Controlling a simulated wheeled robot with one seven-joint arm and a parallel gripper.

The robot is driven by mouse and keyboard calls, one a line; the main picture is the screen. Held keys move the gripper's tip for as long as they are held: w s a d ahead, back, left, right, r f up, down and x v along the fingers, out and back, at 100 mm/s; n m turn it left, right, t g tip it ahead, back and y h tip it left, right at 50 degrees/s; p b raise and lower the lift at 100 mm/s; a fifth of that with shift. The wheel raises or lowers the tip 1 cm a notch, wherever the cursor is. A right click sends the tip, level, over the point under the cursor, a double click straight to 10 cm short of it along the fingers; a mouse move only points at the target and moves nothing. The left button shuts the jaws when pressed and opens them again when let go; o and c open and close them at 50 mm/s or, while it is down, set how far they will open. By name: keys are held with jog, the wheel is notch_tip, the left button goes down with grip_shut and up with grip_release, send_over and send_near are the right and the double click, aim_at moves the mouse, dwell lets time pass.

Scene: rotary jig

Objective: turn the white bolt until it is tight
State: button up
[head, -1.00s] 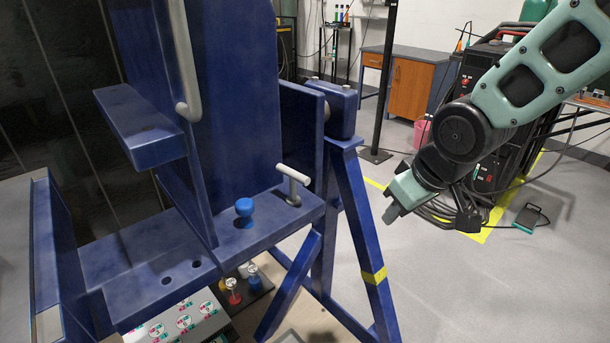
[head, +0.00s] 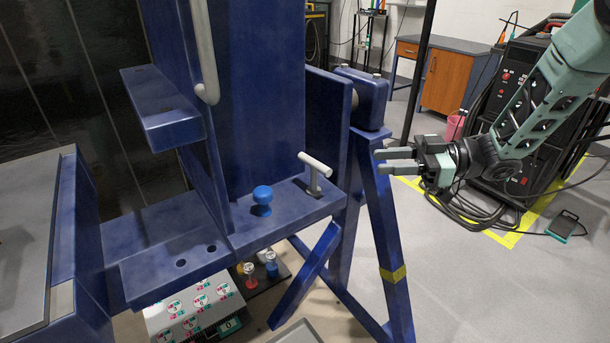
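The white bolt (head: 315,170) is a pale T-shaped piece with a crossbar handle. It stands upright near the right end of the blue jig's ledge (head: 215,244). A blue knob (head: 262,198) stands to its left on the same ledge. My gripper (head: 377,161) is to the right of the bolt and apart from it. Its two fingers point left towards the jig, spread apart with nothing between them. Whether the bolt is fully seated cannot be told from here.
A blue upright plate and a slanted leg (head: 380,235) of the jig stand right of the bolt. A grey bent handle (head: 205,60) hangs at upper left. Below the ledge is a button panel (head: 190,312).

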jog(key=s+n+g+y, duration=0.1)
jog(key=s+g, duration=0.2)
jog(key=p, duration=0.1)
send_near(305, 193)
jog(key=a+r, duration=0.1)
jog(key=a, duration=0.2)
jog(key=a+r, duration=0.1)
jog(key=a, duration=0.2)
jog(key=s+a+r, duration=0.1)
jog(key=a, duration=0.3)
jog(key=shift+r, duration=0.35)
grip_shut()
